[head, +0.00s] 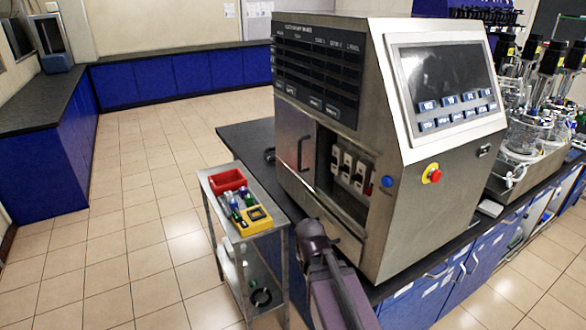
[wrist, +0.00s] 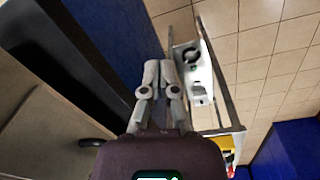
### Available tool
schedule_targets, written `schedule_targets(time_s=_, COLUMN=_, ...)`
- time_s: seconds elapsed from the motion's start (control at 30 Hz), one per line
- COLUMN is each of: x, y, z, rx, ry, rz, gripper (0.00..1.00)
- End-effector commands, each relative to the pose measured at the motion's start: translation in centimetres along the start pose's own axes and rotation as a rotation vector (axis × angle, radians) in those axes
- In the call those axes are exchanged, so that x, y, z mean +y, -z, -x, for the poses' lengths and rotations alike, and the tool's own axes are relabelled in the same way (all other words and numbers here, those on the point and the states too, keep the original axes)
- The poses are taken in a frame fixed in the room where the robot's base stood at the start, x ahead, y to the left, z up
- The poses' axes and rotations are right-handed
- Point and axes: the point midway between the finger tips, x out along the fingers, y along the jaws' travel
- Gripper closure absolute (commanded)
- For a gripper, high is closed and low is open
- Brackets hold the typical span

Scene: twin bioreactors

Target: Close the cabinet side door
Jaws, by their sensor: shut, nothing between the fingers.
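The steel cabinet (head: 425,220) stands on a dark counter in the head view. Its side facing the trolley has a steel door panel (head: 292,135) with a dark upright handle (head: 303,153). To the right of this panel is an open bay (head: 350,170) with white and dark parts inside. I cannot tell how far the panel is swung. In the wrist view my gripper (wrist: 160,68) has its fingers together and empty, pointing over the gap between counter and trolley. A dark handle-like piece (wrist: 97,142) shows left of the gripper.
A narrow steel trolley (head: 240,245) stands close left of the counter, carrying a red bin (head: 228,180) and a yellow rack (head: 253,220). It also shows in the wrist view (wrist: 200,85). Glass bioreactors (head: 525,130) stand at right. Open tiled floor lies left.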

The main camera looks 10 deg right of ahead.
Motion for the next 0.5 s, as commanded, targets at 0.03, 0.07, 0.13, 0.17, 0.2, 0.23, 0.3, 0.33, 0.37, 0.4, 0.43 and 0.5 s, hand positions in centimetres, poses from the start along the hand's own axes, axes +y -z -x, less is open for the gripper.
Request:
schedule_targets(time_s=0.03, x=0.2, y=0.8, z=0.0, rx=0.003, ry=-0.027, rz=0.0, gripper=1.0)
schedule_targets(time_s=0.07, x=0.4, y=1.2, z=0.0, rx=0.006, ry=-0.047, rz=0.003, gripper=1.0)
schedule_targets(time_s=0.13, x=0.8, y=2.4, z=0.1, rx=0.014, ry=-0.104, rz=0.011, gripper=1.0)
schedule_targets(time_s=0.17, x=1.0, y=3.0, z=0.2, rx=0.018, ry=-0.133, rz=0.016, gripper=1.0)
schedule_targets(time_s=0.2, x=1.2, y=3.9, z=0.4, rx=0.024, ry=-0.175, rz=0.024, gripper=1.0)
schedule_targets(time_s=0.23, x=1.4, y=4.6, z=0.5, rx=0.03, ry=-0.209, rz=0.029, gripper=1.0)
schedule_targets(time_s=0.3, x=1.9, y=6.3, z=0.9, rx=0.046, ry=-0.295, rz=0.043, gripper=1.0)
schedule_targets(time_s=0.33, x=2.1, y=7.1, z=1.2, rx=0.054, ry=-0.334, rz=0.049, gripper=1.0)
schedule_targets(time_s=0.37, x=2.2, y=8.0, z=1.5, rx=0.063, ry=-0.374, rz=0.056, gripper=1.0)
schedule_targets(time_s=0.4, x=2.4, y=9.1, z=1.9, rx=0.075, ry=-0.427, rz=0.065, gripper=1.0)
schedule_targets(time_s=0.43, x=2.5, y=9.9, z=2.3, rx=0.085, ry=-0.469, rz=0.073, gripper=1.0)
schedule_targets(time_s=0.5, x=2.7, y=11.9, z=3.2, rx=0.109, ry=-0.563, rz=0.09, gripper=1.0)
